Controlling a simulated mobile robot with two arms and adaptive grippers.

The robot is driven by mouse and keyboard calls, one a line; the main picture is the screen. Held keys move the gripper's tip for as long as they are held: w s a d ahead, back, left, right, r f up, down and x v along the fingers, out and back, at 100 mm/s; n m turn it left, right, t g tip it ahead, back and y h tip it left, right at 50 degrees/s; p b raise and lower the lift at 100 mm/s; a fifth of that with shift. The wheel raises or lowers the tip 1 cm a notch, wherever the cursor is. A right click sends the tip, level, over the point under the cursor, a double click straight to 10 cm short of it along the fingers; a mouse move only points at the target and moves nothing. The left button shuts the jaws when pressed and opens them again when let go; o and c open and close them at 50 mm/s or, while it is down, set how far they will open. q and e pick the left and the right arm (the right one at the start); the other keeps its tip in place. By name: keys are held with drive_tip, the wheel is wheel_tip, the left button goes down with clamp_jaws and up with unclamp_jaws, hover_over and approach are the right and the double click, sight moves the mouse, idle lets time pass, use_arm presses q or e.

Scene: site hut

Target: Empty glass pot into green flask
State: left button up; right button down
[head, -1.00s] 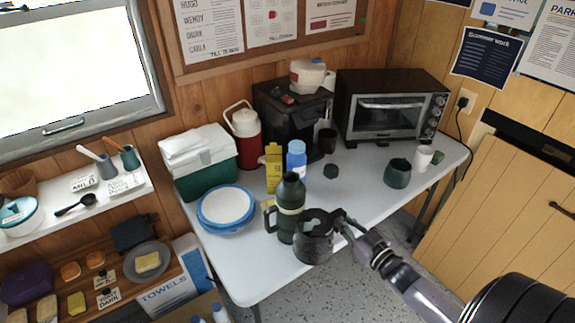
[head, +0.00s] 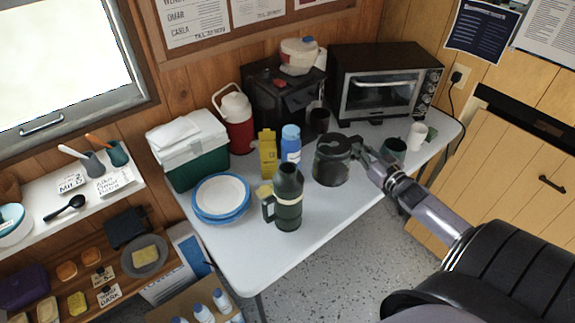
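The green flask (head: 288,200) stands upright near the front edge of the white table, its handle to the left and a pale band around its middle. The dark glass pot (head: 331,166) is to the right of the flask and farther back, apart from it, and looks about upright. My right gripper (head: 360,148) is at the pot's handle and appears shut on it. I cannot tell whether the pot touches the tabletop, or how much liquid is in it. My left gripper is not in view.
A blue bottle (head: 291,144), yellow carton (head: 268,154) and blue-rimmed plates (head: 221,197) stand near the flask. A green mug (head: 393,151) and white mug (head: 417,135) are on the right. The coffee machine (head: 275,103) and toaster oven (head: 386,82) are behind. The table's front right is clear.

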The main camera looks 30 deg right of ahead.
sight(354, 139)
drive_tip(key=shift+w+a+r, duration=0.1)
drive_tip(key=shift+r, duration=0.2)
drive_tip(key=shift+a+r+n+p, duration=0.35)
drive_tip(key=shift+r+n+p, duration=0.35)
drive_tip(key=shift+r+p, duration=0.1)
drive_tip(key=r+n, duration=0.1)
drive_tip(key=a+r+n+p, duration=0.2)
drive_tip(key=r, duration=0.1)
drive_tip(key=shift+a+r, duration=0.1)
use_arm(q)
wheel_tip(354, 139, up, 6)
drive_tip(key=p, duration=0.2)
use_arm(e)
drive_tip(key=w+a+r+n, duration=0.1)
drive_tip(key=a+r+n, duration=0.9)
drive_tip(key=r, duration=0.2)
drive_tip(key=shift+a+n, duration=0.3)
drive_tip(key=shift+n, duration=0.1)
use_arm(q)
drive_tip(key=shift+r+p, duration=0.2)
drive_tip(key=shift+p, duration=0.2)
use_arm(e)
drive_tip(key=shift+a+r+n, duration=0.35)
drive_tip(key=shift+a+n, duration=0.15)
drive_tip(key=shift+a, duration=0.35)
